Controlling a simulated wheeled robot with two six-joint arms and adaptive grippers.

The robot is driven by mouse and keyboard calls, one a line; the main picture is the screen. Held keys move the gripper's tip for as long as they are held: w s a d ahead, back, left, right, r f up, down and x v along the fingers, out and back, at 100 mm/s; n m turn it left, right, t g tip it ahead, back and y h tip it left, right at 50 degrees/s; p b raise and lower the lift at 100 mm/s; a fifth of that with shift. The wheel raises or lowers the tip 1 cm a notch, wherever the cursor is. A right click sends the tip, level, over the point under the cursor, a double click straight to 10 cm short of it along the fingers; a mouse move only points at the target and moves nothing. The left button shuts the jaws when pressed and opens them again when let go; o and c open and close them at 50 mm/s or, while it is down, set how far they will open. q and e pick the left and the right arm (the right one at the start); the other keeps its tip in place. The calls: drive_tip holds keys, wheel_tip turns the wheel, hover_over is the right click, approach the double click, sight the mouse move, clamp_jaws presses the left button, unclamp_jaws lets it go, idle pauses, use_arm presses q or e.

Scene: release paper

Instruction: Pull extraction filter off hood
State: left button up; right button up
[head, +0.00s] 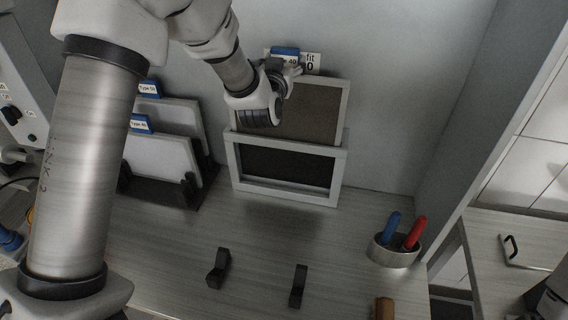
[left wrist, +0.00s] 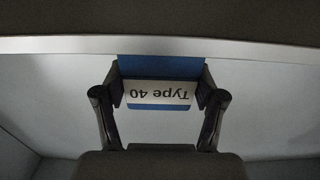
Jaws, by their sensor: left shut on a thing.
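The extraction filter (head: 312,108) is a flat brown panel with a pale frame and a blue tab (head: 285,51) on its top edge. It stands upright, its lower part behind or inside the pale frame of the hood (head: 338,172), whose opening looks dark. My left gripper (head: 284,70) is shut on the tab from above. In the left wrist view both fingers of the left gripper (left wrist: 158,97) press the sides of the tab, marked "Type 40" (left wrist: 160,92). My left wrist hides the filter's upper left part.
Two black brackets (head: 218,268) (head: 298,286) and a cup (head: 392,256) with blue and red handles stand on the counter.

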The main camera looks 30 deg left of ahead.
use_arm(q)
drive_tip(key=shift+r, duration=0.35)
